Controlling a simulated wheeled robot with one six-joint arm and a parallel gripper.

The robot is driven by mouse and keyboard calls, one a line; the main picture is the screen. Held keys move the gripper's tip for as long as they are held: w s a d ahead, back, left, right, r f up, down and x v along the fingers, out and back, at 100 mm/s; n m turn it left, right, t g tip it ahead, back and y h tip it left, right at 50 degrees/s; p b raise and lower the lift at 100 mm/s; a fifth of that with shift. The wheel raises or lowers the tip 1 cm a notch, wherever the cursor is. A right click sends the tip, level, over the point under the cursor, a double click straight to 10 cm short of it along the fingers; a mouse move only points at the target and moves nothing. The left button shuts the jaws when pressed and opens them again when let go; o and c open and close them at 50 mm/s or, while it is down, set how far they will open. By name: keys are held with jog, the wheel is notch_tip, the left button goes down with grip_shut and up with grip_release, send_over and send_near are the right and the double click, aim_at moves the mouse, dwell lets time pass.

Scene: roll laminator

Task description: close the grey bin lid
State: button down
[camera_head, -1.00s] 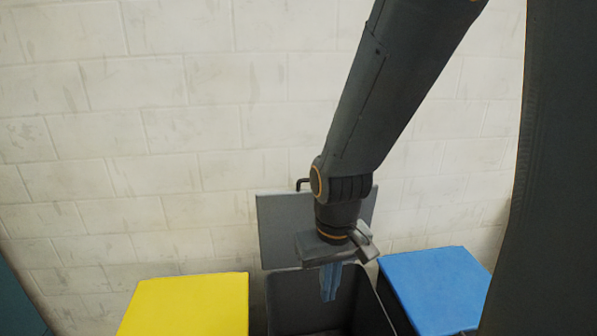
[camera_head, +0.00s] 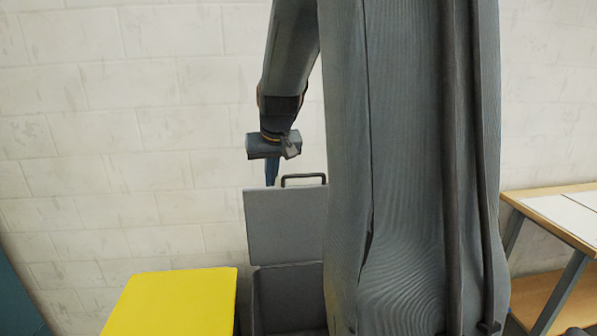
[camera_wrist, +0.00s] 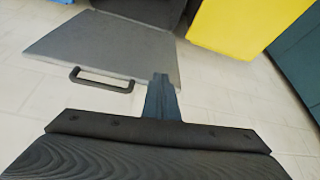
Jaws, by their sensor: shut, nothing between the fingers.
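The grey bin (camera_head: 288,298) stands by the wall with its grey lid (camera_head: 285,226) raised upright, open. A dark handle (camera_head: 303,178) sits at the lid's top edge. My arm hides the right part of the bin and lid. My gripper (camera_head: 271,178) is shut and empty, pointing down just above the lid's top left. In the wrist view the lid (camera_wrist: 105,48) and its handle (camera_wrist: 100,80) show left of the shut fingers (camera_wrist: 161,92). I cannot tell whether the fingertips touch the lid; they look apart from the handle.
A yellow bin (camera_head: 172,302) stands left of the grey bin and also shows in the wrist view (camera_wrist: 245,22). A wooden table (camera_head: 560,215) is at the right. The white block wall (camera_head: 110,130) is close behind the bins.

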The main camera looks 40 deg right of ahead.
jog(key=w+d+r+m+t+h, duration=0.1)
jog(key=d+r, duration=0.2)
jog(key=d, duration=0.4)
jog(key=w+d+r+m+h, duration=0.1)
jog(key=w+d+r, duration=0.1)
jog(key=d+r, duration=0.35)
jog(key=f, duration=0.3)
jog(key=w+d+f+p, duration=0.1)
jog(key=f, duration=0.3)
jog(key=d+f+p, duration=0.1)
jog(key=f, duration=0.2)
jog(key=shift+w+d+f, duration=0.15)
jog(key=shift+w+d, duration=0.1)
jog(key=shift+w, duration=0.1)
jog(key=shift+s+a+f+p, duration=0.2)
jog(key=shift+s+p, duration=0.05)
jog(key=shift+p, duration=0.05)
jog(key=shift+a, duration=0.1)
